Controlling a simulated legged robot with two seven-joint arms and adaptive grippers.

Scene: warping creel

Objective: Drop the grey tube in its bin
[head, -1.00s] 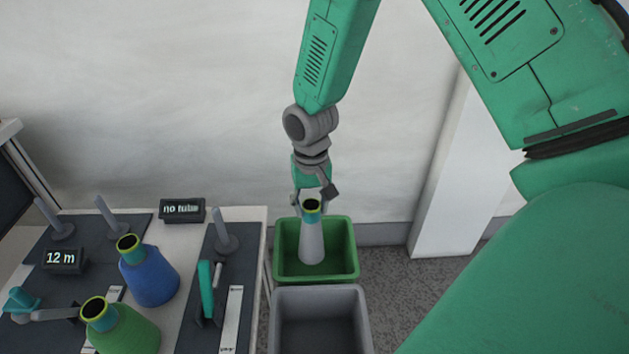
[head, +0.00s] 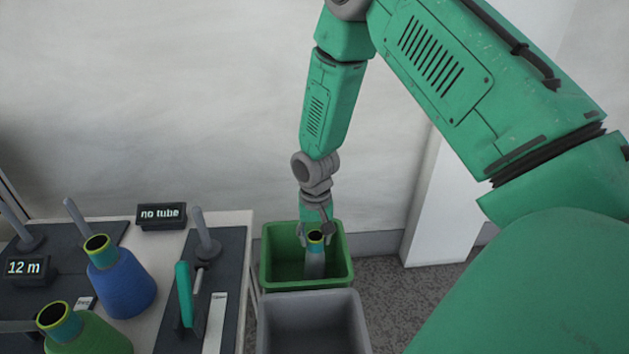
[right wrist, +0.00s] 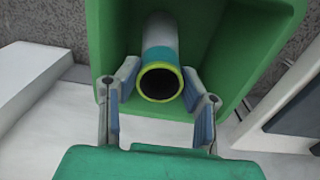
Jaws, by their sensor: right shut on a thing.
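The grey tube (head: 315,264) has a teal band and a yellow rim around a dark open end. My right gripper (head: 317,235) is shut on its top end. The tube hangs upright inside the green bin (head: 343,262), its lower end below the bin's rim; I cannot tell whether it touches the floor of the bin. In the right wrist view the tube (right wrist: 161,42) lies between the two fingers of the gripper (right wrist: 160,98), with the green bin (right wrist: 262,35) around it. My left gripper is not in view.
A grey bin (head: 312,312) stands in front of the green one. On the table at left are a blue cone (head: 122,285), a green cone (head: 88,335), a "no tube" display (head: 161,215), a "12 m" display (head: 28,267) and grey pegs. A white pillar (head: 440,210) stands at right.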

